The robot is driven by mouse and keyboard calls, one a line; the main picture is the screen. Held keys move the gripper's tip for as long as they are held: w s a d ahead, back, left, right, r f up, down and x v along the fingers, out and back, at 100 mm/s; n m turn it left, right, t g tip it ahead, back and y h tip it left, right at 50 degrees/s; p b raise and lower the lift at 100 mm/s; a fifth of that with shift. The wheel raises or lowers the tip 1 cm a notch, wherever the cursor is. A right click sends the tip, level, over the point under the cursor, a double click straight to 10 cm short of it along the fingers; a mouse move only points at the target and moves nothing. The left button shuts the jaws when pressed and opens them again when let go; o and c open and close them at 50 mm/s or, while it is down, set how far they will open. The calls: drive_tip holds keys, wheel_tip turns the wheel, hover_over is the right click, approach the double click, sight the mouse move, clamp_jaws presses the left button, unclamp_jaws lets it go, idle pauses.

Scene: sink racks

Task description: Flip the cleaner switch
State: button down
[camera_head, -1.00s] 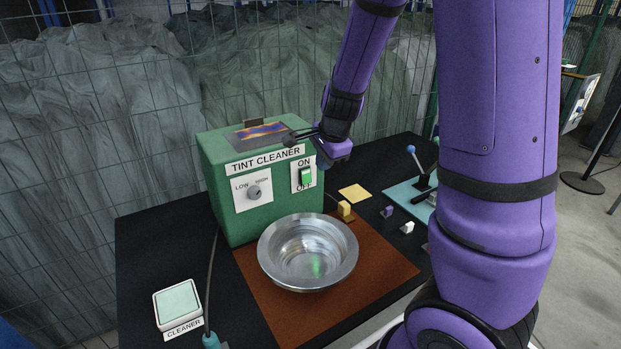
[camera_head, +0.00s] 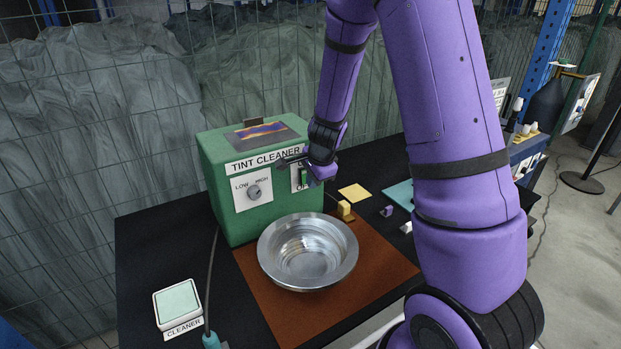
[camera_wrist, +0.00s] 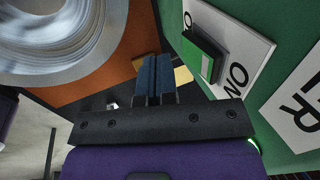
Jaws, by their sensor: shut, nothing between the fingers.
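The green tint cleaner box (camera_head: 222,188) stands at the back of the black table. Its green switch (camera_head: 304,178) sits on a white plate on the front right, partly covered by my gripper. My gripper (camera_head: 290,161) is in front of the box's upper front, near the top of the switch plate. In the wrist view the switch (camera_wrist: 205,57) and its plate lie to the right of my shut, empty fingers (camera_wrist: 154,76), with a visible gap in the picture. Whether the fingers touch the plate cannot be told.
A metal bowl (camera_head: 308,282) stands on a brown mat (camera_head: 388,262) in front of the box. A LOW/HIGH knob (camera_head: 254,192) is left of the switch. A pale CLEANER pad (camera_head: 177,302) lies front left. A yellow block (camera_head: 345,210) and small pieces lie to the right.

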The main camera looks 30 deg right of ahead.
drive_tip(key=shift+w+f, duration=0.15)
drive_tip(key=shift+w, duration=0.8)
drive_tip(key=shift+w, duration=0.1)
drive_tip(key=shift+w+f, duration=0.1)
drive_tip(key=shift+w, duration=0.05)
